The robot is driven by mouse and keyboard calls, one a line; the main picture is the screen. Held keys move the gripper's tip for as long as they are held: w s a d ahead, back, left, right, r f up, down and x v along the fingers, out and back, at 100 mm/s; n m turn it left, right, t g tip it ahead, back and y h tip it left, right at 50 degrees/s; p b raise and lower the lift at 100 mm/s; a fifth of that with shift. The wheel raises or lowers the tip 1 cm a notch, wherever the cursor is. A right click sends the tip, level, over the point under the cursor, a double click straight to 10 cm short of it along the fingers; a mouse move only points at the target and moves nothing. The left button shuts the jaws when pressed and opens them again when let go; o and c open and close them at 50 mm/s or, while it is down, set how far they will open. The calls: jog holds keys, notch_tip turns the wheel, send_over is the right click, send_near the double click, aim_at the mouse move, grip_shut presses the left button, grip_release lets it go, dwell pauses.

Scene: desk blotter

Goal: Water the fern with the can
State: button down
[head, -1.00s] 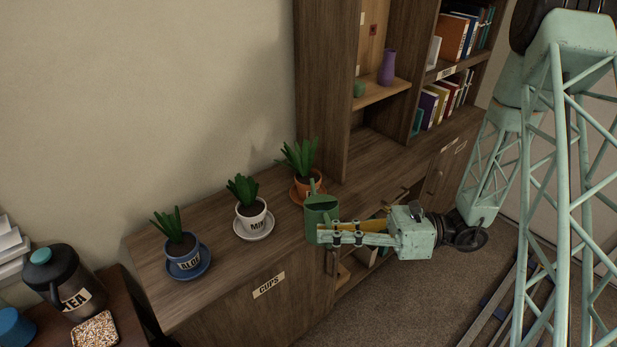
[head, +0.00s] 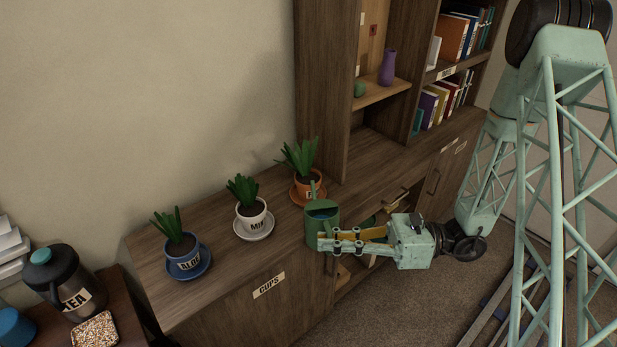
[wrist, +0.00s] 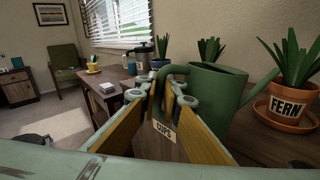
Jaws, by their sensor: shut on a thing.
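The green watering can (head: 322,226) is held in my gripper (head: 328,240), in front of the cabinet top's edge. My gripper's fingers (wrist: 166,100) are shut on its handle side in the wrist view, where the can (wrist: 212,98) looks about upright. Its spout points toward the fern's pot. The fern (head: 300,156) stands in a terracotta pot on an orange saucer at the back of the cabinet top; the can's spout partly hides the pot in the head view. The wrist view shows the pot (wrist: 288,104) labelled FERN, right of the can. No water is visible.
A white pot (head: 251,215) labelled MINT and a blue pot (head: 183,252) labelled ALOE stand left of the fern on saucers. A tall bookcase (head: 330,90) rises behind and right. A dark jug (head: 66,280) stands on the side table at the left.

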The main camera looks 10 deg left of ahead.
aim_at(330, 253)
jog(key=shift+s+f, duration=0.1)
jog(key=shift+s+d+f+n, duration=0.1)
jog(key=shift+s+f+n, duration=0.2)
jog(key=shift+f+n, duration=0.3)
jog(key=shift+s+d+f+n, duration=0.1)
jog(key=shift+s+f+n, duration=0.25)
jog(key=shift+f, duration=0.3)
